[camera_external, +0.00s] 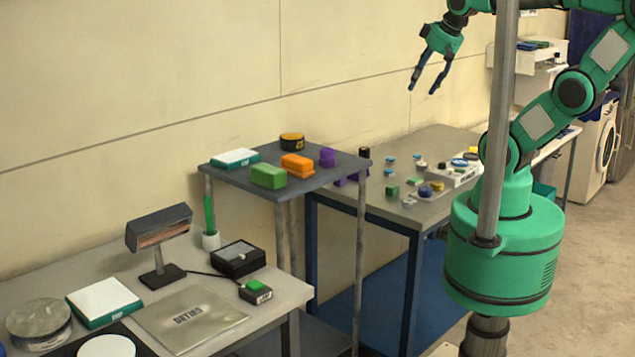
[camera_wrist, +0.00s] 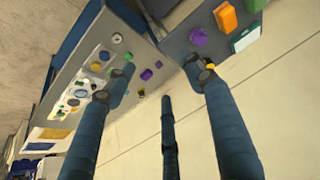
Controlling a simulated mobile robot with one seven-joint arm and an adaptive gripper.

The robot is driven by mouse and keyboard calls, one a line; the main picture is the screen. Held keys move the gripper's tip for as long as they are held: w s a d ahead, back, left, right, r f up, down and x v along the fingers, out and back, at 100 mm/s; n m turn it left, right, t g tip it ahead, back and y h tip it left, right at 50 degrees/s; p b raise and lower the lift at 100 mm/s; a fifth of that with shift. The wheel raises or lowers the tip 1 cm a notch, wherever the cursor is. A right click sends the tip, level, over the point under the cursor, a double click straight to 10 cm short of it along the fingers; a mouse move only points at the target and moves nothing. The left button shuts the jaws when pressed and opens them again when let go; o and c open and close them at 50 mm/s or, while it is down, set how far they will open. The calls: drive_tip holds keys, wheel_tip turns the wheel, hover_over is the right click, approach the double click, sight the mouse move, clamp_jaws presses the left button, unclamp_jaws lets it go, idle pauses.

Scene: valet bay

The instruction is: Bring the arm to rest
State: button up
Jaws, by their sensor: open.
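My gripper (camera_external: 429,79) hangs open and empty, high in the air above the far table and in front of the cream wall. Its blue fingers are spread and point down. In the wrist view the fingers of my gripper (camera_wrist: 165,85) are spread wide, with nothing between them. My arm is raised and bent over from its green base on the right. A grey pole stands in front of part of the arm in the external view.
Below is a grey table (camera_external: 385,213) with several small coloured pieces. A raised grey shelf (camera_external: 325,180) holds a green block (camera_external: 268,176), an orange block (camera_external: 298,165) and a purple piece (camera_external: 327,157). A desk lamp (camera_external: 158,230) stands at left. The air around my gripper is clear.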

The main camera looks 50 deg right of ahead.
drive_tip(key=shift+f, duration=0.1)
wheel_tip(320, 180, down, 8)
drive_tip(key=b, duration=0.8)
drive_tip(key=shift+f+b, duration=0.25)
drive_tip(key=shift+b, duration=0.1)
idle(0.7)
drive_tip(key=shift+c, duration=0.9)
